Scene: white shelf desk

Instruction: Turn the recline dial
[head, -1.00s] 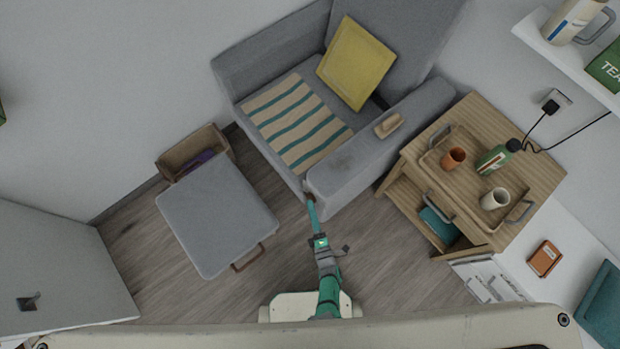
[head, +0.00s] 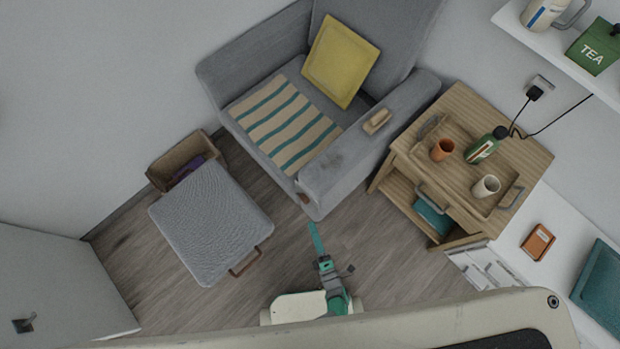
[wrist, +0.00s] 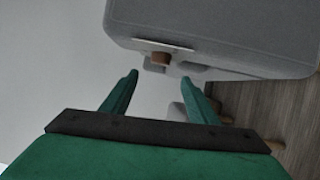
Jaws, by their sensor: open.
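The recline dial looks like a small brown knob (head: 304,198) on the front face of the grey armchair's (head: 345,165) right armrest. In the wrist view a brown knob (wrist: 160,58) shows on the grey armrest front, beyond and between the fingertips. My gripper (head: 312,225) is in front of and below the armrest front in the head view, with a visible gap to the knob. In the wrist view my green fingers (wrist: 160,78) are apart with nothing between them. The knob's exact turn angle is too small to tell.
A grey ottoman (head: 210,220) with an open box (head: 165,170) behind it stands left of the gripper. A wooden side table (head: 460,100) with a tray, cups and a bottle stands right. A cushion and striped throw lie on the chair. Floor around the gripper is clear.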

